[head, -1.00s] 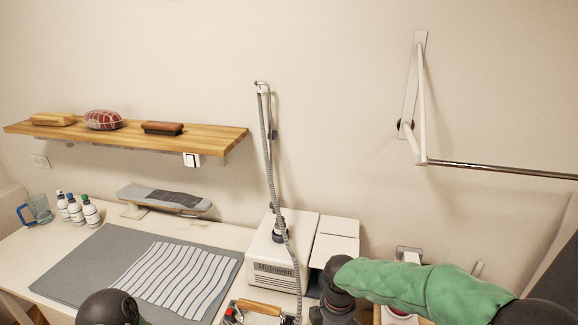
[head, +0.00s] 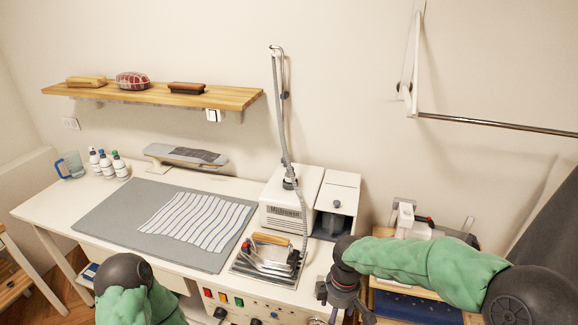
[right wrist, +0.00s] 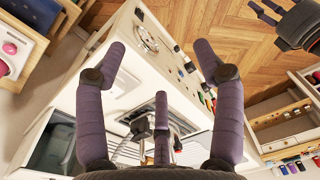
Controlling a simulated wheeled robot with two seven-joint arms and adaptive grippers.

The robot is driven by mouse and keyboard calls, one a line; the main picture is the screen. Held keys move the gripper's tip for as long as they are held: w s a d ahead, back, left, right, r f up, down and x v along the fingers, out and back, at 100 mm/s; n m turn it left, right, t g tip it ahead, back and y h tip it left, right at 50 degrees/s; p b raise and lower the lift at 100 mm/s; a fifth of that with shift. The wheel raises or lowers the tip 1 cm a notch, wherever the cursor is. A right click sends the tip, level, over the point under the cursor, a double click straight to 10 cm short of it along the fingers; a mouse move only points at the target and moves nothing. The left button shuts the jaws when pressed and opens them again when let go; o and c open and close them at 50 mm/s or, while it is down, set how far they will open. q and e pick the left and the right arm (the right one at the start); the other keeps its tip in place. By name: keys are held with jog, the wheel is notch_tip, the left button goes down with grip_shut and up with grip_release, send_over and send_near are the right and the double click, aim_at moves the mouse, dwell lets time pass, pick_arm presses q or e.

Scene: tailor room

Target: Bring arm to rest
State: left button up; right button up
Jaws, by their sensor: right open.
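My right arm (head: 425,268) in its green sleeve comes in from the right of the head view, bent downward. My right gripper (head: 345,297) hangs at its end by the table's right front corner. In the right wrist view the right gripper (right wrist: 160,68) has its dark fingers spread wide with nothing between them. My left arm (head: 135,295) shows only in part at the bottom left of the head view, its hand out of frame. The left gripper (right wrist: 275,18) shows at the top right of the right wrist view, fingers spread and empty, over the wooden floor.
The white table (head: 45,203) holds a grey mat (head: 105,215) with striped cloth (head: 198,220), an iron (head: 268,258) and a white steam unit (head: 288,205). A wooden cart (head: 410,306) stands to the right. A shelf (head: 225,97) and rail (head: 500,125) are on the wall.

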jog(key=s+a+f+m+y, duration=0.1)
jog(key=s+f+m, duration=0.7)
jog(key=f, duration=0.5)
jog(key=s+a+f+m+y, duration=0.1)
jog(key=s+f+m, duration=0.6)
jog(key=f, duration=0.7)
jog(key=shift+s+a+m+t+y, duration=0.15)
jog(key=shift+s+m+t+y, duration=0.2)
jog(key=shift+s+y, duration=0.3)
jog(key=shift+w+f, duration=0.1)
